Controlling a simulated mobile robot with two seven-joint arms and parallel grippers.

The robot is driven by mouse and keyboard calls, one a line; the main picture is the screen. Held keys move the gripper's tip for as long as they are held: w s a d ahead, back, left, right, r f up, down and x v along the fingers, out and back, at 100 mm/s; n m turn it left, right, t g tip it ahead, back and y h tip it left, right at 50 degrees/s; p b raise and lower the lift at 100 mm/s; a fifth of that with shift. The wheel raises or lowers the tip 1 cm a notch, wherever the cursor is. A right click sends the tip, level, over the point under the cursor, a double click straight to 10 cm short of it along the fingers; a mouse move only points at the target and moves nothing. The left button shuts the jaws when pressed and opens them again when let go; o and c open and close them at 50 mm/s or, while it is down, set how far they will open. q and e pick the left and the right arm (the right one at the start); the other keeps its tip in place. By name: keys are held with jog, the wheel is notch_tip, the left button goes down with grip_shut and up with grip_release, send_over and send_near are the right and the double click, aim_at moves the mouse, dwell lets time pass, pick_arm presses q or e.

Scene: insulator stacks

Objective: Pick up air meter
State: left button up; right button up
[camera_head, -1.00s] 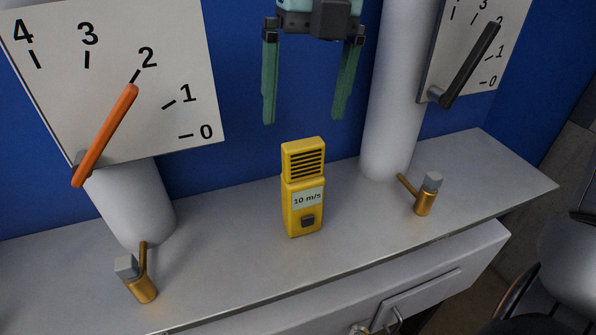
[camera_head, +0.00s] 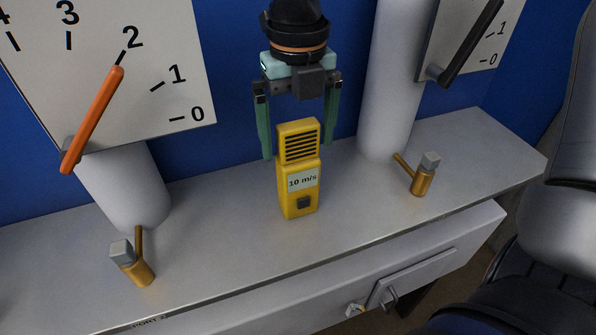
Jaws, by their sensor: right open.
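The yellow air meter (camera_head: 298,170) stands upright on the grey shelf, with a slatted grille at its top and a label reading 10 m/s. My right gripper (camera_head: 298,150) comes down from above with its two green fingers open. The fingers appear on either side of the meter's upper part, with a gap on each side. I cannot tell how far behind or above the meter the fingertips are. My left gripper is not in view.
A brass valve with a grey knob (camera_head: 132,262) stands left on the grey shelf (camera_head: 220,245); another (camera_head: 422,175) stands right. White columns (camera_head: 128,190) (camera_head: 390,90) and dial boards with an orange pointer (camera_head: 92,120) and a black pointer (camera_head: 468,45) flank the gripper.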

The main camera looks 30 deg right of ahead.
jog(key=shift+f, duration=1.15)
grip_shut()
